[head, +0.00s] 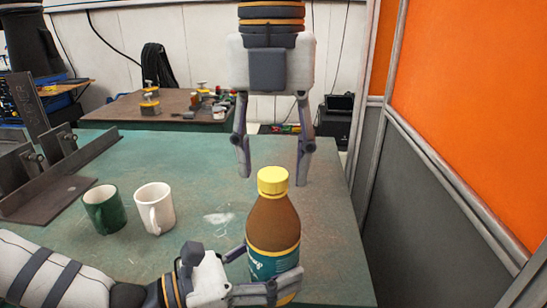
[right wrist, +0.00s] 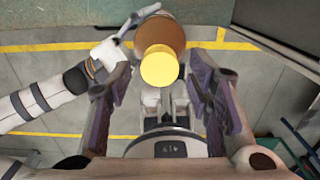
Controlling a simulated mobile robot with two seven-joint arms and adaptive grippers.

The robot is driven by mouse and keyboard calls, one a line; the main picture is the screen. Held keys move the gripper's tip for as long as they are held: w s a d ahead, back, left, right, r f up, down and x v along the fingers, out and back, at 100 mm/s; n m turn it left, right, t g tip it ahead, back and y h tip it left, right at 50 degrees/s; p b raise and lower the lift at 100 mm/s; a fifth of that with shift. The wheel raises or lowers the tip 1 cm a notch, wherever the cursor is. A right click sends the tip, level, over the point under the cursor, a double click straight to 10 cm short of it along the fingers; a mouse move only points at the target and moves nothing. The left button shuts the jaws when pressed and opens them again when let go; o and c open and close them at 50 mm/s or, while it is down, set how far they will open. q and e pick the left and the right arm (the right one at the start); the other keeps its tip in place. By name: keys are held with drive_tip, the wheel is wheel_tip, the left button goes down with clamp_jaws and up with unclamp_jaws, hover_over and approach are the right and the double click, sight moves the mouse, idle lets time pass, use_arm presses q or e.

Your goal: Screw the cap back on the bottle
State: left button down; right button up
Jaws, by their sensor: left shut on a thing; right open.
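A brown bottle (head: 273,224) with a teal label stands upright near the front of the green table. The yellow cap (head: 272,180) sits on top of its neck; how tightly it is seated cannot be told. My left gripper (head: 270,280) is shut around the lower part of the bottle. My right gripper (head: 272,167) is open and empty, pointing down above and behind the cap, its fingers apart. In the right wrist view the cap (right wrist: 160,66) and bottle (right wrist: 160,34) lie just beyond the gap between the open fingertips (right wrist: 160,72).
A green mug (head: 103,209) and a white mug (head: 155,208) stand on the table (head: 200,250) left of the bottle. Metal angle pieces (head: 60,185) lie at the far left. An orange and grey partition (head: 450,120) borders the right side.

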drive_tip(key=shift+f, duration=0.55)
